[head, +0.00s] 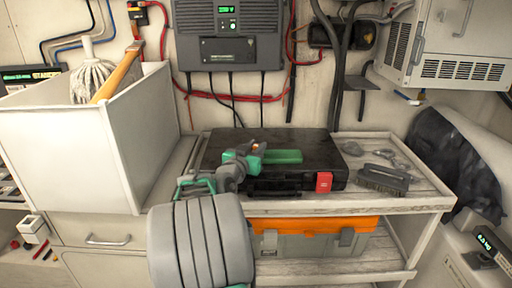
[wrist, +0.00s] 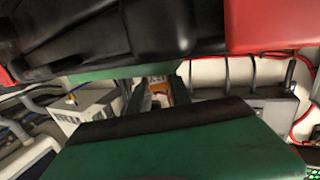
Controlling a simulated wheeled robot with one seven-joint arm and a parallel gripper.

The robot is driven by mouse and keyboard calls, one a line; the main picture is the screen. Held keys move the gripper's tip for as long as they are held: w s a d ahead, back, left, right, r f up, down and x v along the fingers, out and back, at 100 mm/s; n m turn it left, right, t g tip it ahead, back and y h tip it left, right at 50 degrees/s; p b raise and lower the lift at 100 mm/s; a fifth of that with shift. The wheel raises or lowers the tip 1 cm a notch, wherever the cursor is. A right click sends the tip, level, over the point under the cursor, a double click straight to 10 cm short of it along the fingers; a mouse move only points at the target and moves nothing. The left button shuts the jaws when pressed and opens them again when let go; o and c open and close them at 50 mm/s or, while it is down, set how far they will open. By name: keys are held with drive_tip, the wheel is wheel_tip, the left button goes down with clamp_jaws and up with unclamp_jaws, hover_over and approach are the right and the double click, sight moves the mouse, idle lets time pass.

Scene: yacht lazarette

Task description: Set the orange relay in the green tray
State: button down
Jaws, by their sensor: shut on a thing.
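The orange relay (head: 255,147) is small and partly covered by my gripper (head: 258,152). My gripper is shut on it, just left of the green tray and above the black case as the head view shows it. The green tray (head: 284,157) is a flat, narrow rectangle on the black case's lid. In the wrist view a bit of orange (wrist: 159,82), probably the relay, shows between the dark fingers of my gripper (wrist: 158,95). A green strip there (wrist: 100,75) may be the tray's edge. I cannot tell whether the relay touches the tray.
The black case (head: 335,140) with a red latch lies on a pale shelf unit (head: 420,200). A dark brush (head: 383,178) and grey metal pieces lie right of it. An orange-lidded toolbox (head: 315,235) is on the shelf below. A tall white bin (head: 150,130) with a mop stands left.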

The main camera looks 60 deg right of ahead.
drive_tip(key=shift+f, duration=0.1)
drive_tip(key=c, duration=1.2)
unclamp_jaws()
drive_tip(key=shift+o, duration=0.2)
drive_tip(key=shift+r, duration=0.2)
drive_tip(key=shift+a, duration=0.2)
drive_tip(key=a+b, duration=0.1)
drive_tip(key=a, duration=1)
drive_tip(key=shift+s+a+r+b, duration=0.35)
drive_tip(key=shift+s, duration=0.1)
